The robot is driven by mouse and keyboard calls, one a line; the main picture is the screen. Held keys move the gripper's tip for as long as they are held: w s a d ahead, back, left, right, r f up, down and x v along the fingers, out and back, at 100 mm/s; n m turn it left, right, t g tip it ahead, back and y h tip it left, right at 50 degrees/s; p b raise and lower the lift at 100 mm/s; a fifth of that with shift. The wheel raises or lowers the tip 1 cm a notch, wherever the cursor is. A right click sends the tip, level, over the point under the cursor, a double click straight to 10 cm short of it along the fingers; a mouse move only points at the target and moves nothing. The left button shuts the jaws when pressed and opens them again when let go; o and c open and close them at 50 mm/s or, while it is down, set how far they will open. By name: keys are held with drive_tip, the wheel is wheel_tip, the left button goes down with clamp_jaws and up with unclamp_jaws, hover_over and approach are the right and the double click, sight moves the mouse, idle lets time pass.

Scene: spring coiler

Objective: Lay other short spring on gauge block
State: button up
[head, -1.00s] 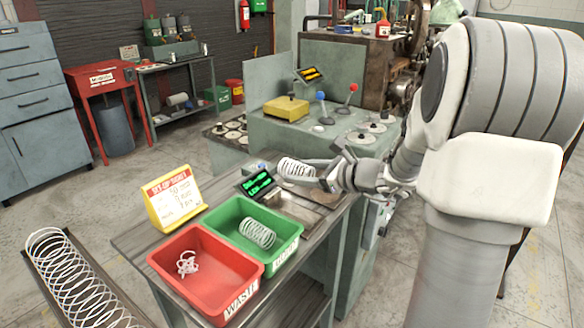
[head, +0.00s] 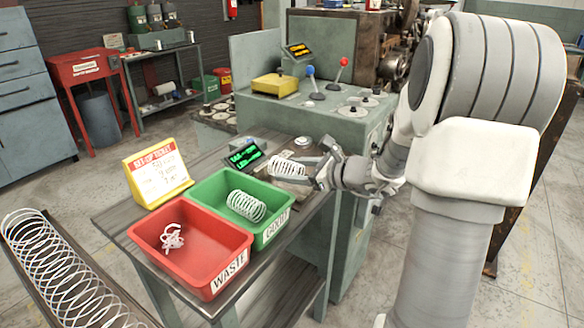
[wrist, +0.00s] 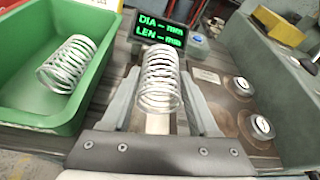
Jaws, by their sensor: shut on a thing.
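A short silvery spring (head: 288,168) is between the fingers of my gripper (head: 318,172). In the wrist view the spring (wrist: 159,80) lies lengthwise between the two grey fingers (wrist: 160,112), which are shut on it. A pale block, seemingly the gauge block (wrist: 158,124), shows under the spring's near end; I cannot tell whether they touch. The gauge display (head: 245,155) stands just beyond the spring, and its DIA and LEN lines show dashes in the wrist view (wrist: 161,32).
A red WASTE bin (head: 185,275) holds a tangled white wire (head: 172,237). A yellow-framed set-up ticket (head: 157,174) stands behind the bins. A long spring (head: 62,275) lies in a trough at lower left. The green machine with levers (head: 310,108) stands behind the bench.

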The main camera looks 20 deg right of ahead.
drive_tip(key=shift+f+b, duration=0.35)
drive_tip(key=shift+f, duration=0.45)
drive_tip(key=o, duration=1.4)
drive_tip(key=shift+o, duration=0.2)
drive_tip(key=shift+s+r, duration=0.1)
drive_tip(key=p+v, duration=0.3)
drive_tip(key=v, duration=1.4)
drive_tip(key=shift+d, duration=0.1)
